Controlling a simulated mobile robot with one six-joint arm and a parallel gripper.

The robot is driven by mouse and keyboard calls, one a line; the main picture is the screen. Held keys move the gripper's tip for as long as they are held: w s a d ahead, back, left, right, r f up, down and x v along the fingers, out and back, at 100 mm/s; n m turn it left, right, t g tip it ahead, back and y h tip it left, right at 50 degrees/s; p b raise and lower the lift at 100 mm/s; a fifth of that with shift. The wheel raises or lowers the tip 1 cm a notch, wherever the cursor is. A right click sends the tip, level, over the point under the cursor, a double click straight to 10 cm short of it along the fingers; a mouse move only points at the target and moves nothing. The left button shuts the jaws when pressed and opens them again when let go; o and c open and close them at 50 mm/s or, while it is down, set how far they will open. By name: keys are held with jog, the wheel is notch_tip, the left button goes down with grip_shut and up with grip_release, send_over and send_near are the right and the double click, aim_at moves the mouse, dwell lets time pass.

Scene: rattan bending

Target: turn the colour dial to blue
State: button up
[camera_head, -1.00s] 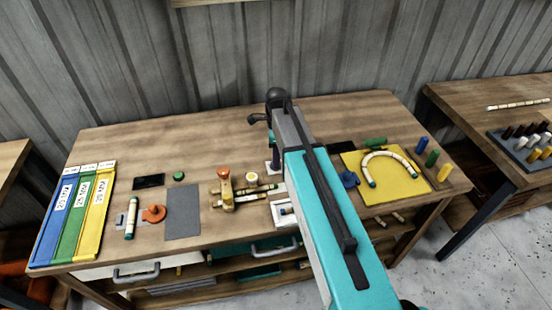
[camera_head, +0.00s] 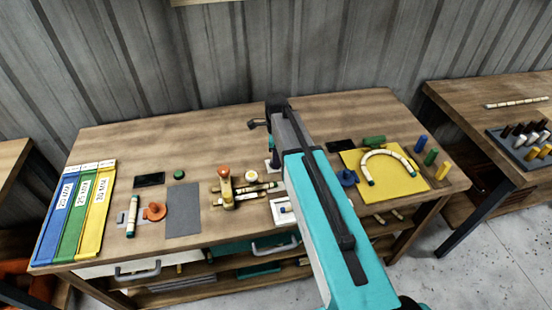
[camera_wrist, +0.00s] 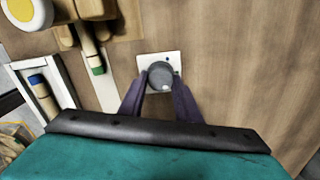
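The colour dial is a round grey knob (camera_wrist: 160,74) with a pale mark near its lower right edge. It sits on a small white plate (camera_wrist: 144,61) that has a blue dot near its top edge. Other marks on the plate are hidden or too small to read. My gripper (camera_wrist: 160,84) has one dark finger on each side of the knob, and both fingers appear to touch it.
A white tray (camera_wrist: 60,76) with a blue-tipped piece and a wooden fixture (camera_head: 228,189) stand left of the dial. A yellow board (camera_head: 400,190) with a bent rattan piece (camera_head: 388,157) lies to the right. Bare wood surrounds the plate's right side (camera_wrist: 250,60).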

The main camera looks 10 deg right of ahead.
jog(key=shift+n, duration=0.4)
jog(key=n+b, duration=0.2)
jog(key=n, duration=0.3)
jog(key=shift+w+f+b, duration=0.1)
jog(key=shift+w+b, duration=0.05)
jog(key=shift+b, duration=0.25)
jog(key=n+b, duration=0.1)
jog(key=n, duration=0.5)
jog(key=shift+b, duration=0.4)
jog(key=n+b, duration=0.1)
jog(key=n, duration=0.5)
jog(key=shift+w+a, duration=0.1)
jog(key=shift+a, duration=0.05)
jog(key=n, duration=0.6)
jog(key=shift+a+b, duration=0.1)
jog(key=shift+b, duration=0.3)
jog(key=o, duration=1.1)
jog(key=shift+c, duration=0.2)
